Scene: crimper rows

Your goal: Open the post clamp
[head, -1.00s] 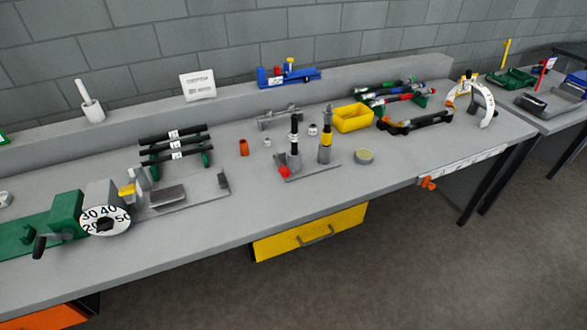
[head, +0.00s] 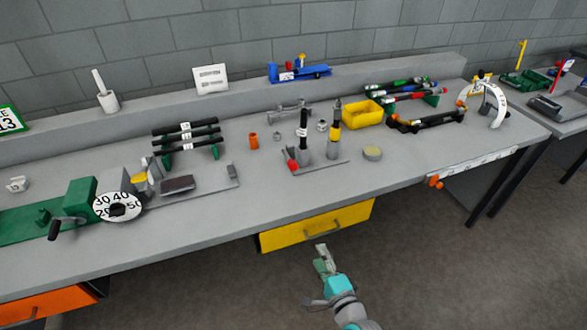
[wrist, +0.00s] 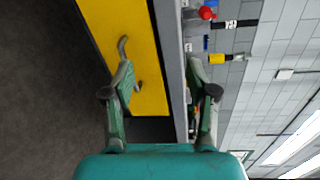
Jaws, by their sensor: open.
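The post clamp appears to be the grey fixture (head: 318,163) on the bench, with a red knob (head: 292,165) at its left end. A black post with a white label (head: 303,126) stands upright in it, and a yellow-and-black post (head: 334,126) stands to the right. In the wrist view the red knob (wrist: 207,12) and the labelled black post (wrist: 235,23) show sideways at upper right. My gripper (head: 321,250) is open and empty, in front of the bench near the yellow drawer, apart from the clamp. The clamp's jaw state is too small to tell.
The yellow drawer (head: 318,226) with a grey handle is below the bench edge (head: 230,220). An orange cup (head: 253,141), a round tin (head: 373,153) and a yellow bin (head: 362,112) stand around the fixture. A dial device (head: 118,206) is at left.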

